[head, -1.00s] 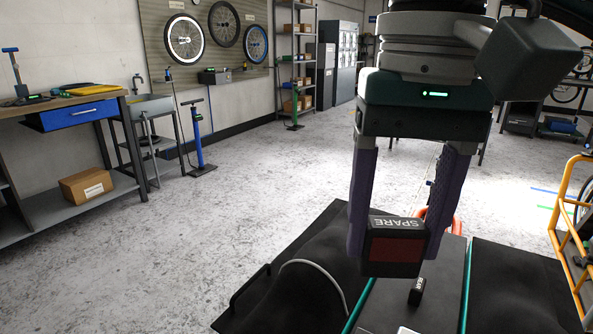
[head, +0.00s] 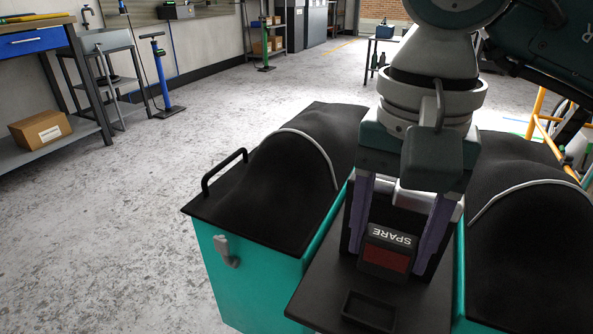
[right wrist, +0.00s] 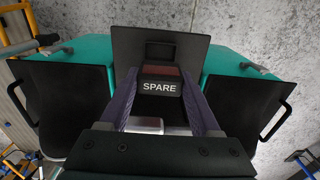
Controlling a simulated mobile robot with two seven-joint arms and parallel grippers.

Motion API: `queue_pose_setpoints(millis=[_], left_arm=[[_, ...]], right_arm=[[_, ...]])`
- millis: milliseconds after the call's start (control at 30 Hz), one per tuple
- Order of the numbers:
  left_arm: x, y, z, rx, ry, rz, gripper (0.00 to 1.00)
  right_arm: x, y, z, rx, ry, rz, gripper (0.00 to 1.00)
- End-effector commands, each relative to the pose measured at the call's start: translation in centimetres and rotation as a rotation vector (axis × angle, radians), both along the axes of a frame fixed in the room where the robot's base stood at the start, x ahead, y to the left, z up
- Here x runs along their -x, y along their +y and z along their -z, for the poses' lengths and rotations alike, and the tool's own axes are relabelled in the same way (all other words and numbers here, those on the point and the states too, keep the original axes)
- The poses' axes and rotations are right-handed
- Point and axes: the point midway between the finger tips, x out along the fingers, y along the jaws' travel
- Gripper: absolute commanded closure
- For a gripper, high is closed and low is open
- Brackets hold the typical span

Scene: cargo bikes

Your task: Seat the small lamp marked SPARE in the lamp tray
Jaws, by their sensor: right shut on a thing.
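The small lamp marked SPARE (head: 388,252) is dark with a red lens and a white label. My right gripper (head: 393,248) is shut on it, with a purple finger on either side. The lamp also shows between the fingers in the right wrist view (right wrist: 161,84). The lamp tray (head: 369,310) is a small raised-rim recess on a black board, in front of and below the lamp in the head view. It looks empty, and in the right wrist view it shows past the lamp (right wrist: 160,50). The lamp appears apart from the tray. My left gripper is not in view.
The black board (head: 310,290) sits between two teal boxes with black covers (head: 270,190) and (head: 530,220). A black handle (head: 224,170) rises at the left box. A workbench (head: 50,90) and blue pump (head: 165,80) stand farther left. The floor between is clear.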

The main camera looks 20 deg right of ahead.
Motion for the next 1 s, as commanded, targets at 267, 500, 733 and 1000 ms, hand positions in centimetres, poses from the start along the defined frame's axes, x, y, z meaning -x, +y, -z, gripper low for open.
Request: queue_pose_setpoints(millis=[267, 500, 733, 1000], left_arm=[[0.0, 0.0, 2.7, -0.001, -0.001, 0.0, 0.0], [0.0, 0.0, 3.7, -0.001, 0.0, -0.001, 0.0], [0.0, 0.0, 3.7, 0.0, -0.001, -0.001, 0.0], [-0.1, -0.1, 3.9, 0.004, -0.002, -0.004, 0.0]], right_arm=[[0.0, 0.0, 3.5, 0.0, 0.001, 0.0, 0.91], [0.0, 0.0, 4.8, 0.002, -0.001, -0.002, 0.91], [0.0, 0.1, 4.8, 0.001, -0.001, -0.001, 0.91], [0.0, 0.0, 5.0, 0.001, -0.001, -0.002, 0.91]])
